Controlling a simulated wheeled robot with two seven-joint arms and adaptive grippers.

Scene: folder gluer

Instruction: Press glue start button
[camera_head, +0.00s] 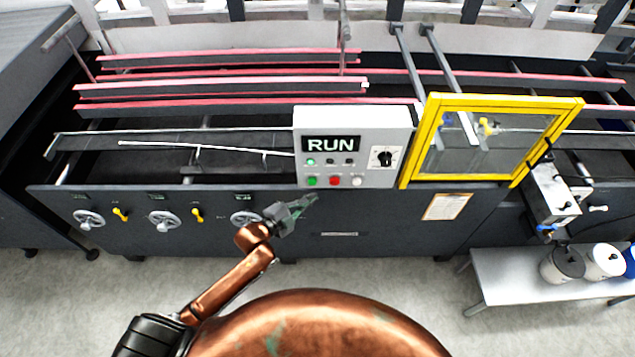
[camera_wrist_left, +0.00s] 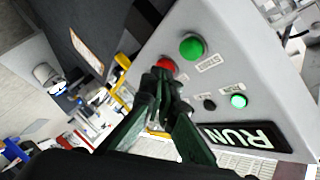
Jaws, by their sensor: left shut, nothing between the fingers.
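The control box (camera_head: 374,121) is a white panel with a RUN display (camera_head: 331,145) and a black knob (camera_head: 385,157). Its lower row has a green button (camera_head: 311,181), a red button (camera_head: 334,181) and a white button (camera_head: 357,181). Contact cannot be told. My right gripper is not in view.
A yellow-framed clear guard (camera_head: 490,140) stands right of the box. Handwheels (camera_head: 163,220) and yellow levers (camera_head: 120,213) line the machine's front at left. A low bench (camera_head: 505,277) with pots (camera_head: 562,264) is at right. A small green light (camera_wrist_left: 238,101) is lit on the panel.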

